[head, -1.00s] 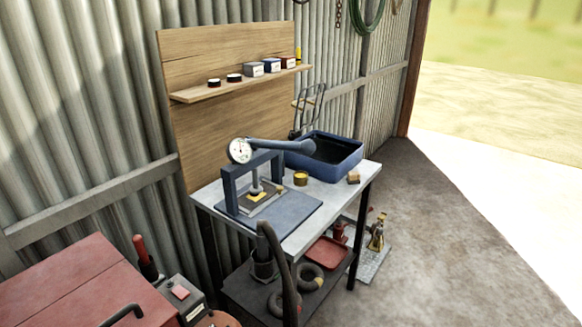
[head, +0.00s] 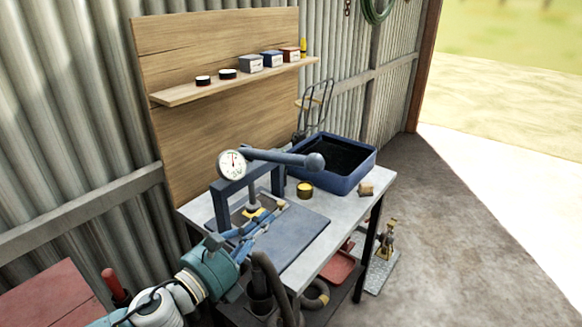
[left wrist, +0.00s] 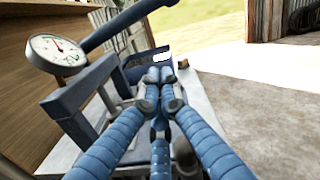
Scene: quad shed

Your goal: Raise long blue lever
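The long blue lever (head: 280,156) runs from the top of the press to a thick rounded end on the right. It lies nearly level, and nothing touches it. In the left wrist view the lever (left wrist: 118,25) slants up to the right beside the round dial gauge (left wrist: 58,54). The dark blue press frame (head: 222,200) stands on the bench, with the dial (head: 232,163) at its top. My left gripper (head: 277,208) is in front of the press, below the lever and apart from it. Its blue fingers come together at the tips (left wrist: 160,75) with nothing seen between them. My right gripper is out of view.
A blue tub (head: 345,181), a yellow tin (head: 304,190) and a small wooden block (head: 366,188) stand on the bench (head: 350,208). A wooden shelf (head: 190,93) with tins is behind. Open floor (head: 450,220) lies to the right.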

